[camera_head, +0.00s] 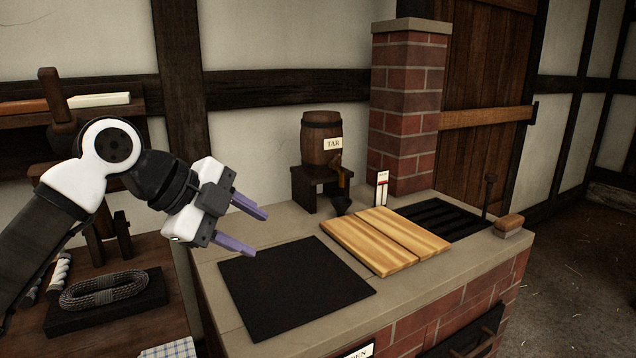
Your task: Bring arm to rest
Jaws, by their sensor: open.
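My gripper (260,230) has two purple fingers that stand apart with nothing between them. It hangs in the air in front of the left end of the brick counter, and in the picture its fingers lie just above the black square plate (292,290). My white and black arm comes in from the left edge, with its elbow raised over the wooden bench (150,300).
A brick chimney (407,110) rises behind. On the bench lies a coiled rope (103,290) on a dark block.

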